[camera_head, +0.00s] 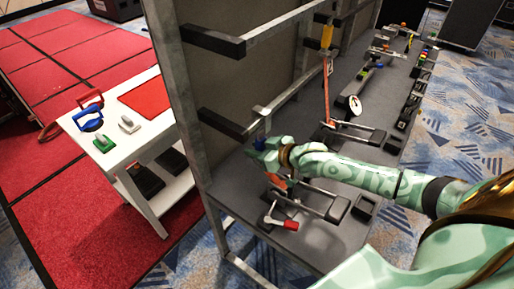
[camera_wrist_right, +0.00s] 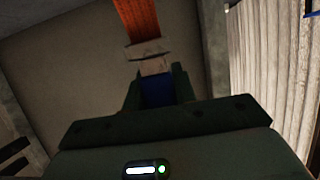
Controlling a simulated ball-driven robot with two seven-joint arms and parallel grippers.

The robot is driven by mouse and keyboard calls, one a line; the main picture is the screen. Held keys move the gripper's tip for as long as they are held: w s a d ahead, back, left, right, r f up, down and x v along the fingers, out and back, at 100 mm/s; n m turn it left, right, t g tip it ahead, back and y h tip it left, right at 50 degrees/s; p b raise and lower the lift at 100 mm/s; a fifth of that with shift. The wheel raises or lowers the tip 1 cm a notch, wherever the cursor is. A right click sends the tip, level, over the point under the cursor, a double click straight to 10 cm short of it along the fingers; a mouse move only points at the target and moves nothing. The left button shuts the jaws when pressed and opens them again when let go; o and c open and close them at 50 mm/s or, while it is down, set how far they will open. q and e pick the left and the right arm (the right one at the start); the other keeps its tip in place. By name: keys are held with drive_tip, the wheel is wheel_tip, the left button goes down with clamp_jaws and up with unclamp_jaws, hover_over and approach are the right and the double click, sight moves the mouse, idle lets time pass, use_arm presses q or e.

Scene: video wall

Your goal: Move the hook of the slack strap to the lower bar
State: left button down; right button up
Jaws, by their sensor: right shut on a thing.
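My right gripper (camera_head: 262,145) reaches in from the right, in front of the grey frame. It is shut on the blue part of a strap hook (camera_wrist_right: 157,90), which also shows as a small blue patch in the head view (camera_head: 260,142). In the wrist view an orange strap (camera_wrist_right: 137,18) runs up from a pale fitting beyond the blue part. The lower bar (camera_head: 288,92) is just above and behind the gripper in the head view; contact cannot be told. The upper bar (camera_head: 285,20) runs higher. A taut orange strap (camera_head: 326,90) hangs from a yellow hook (camera_head: 327,36). My left gripper is out of view.
Black arms (camera_head: 222,124) stick out from the frame's left post. Ratchets and levers (camera_head: 318,198) stand on the dark bench (camera_head: 235,185) below my right arm. A white side table (camera_head: 118,150) with coloured handles stands to the left.

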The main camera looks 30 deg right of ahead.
drive_tip(key=shift+f, duration=0.1)
drive_tip(key=o, duration=1)
drive_tip(key=p+v, duration=0.5)
drive_tip(key=v, duration=1.1)
drive_tip(key=shift+s, duration=0.2)
drive_tip(key=shift+d, duration=0.15)
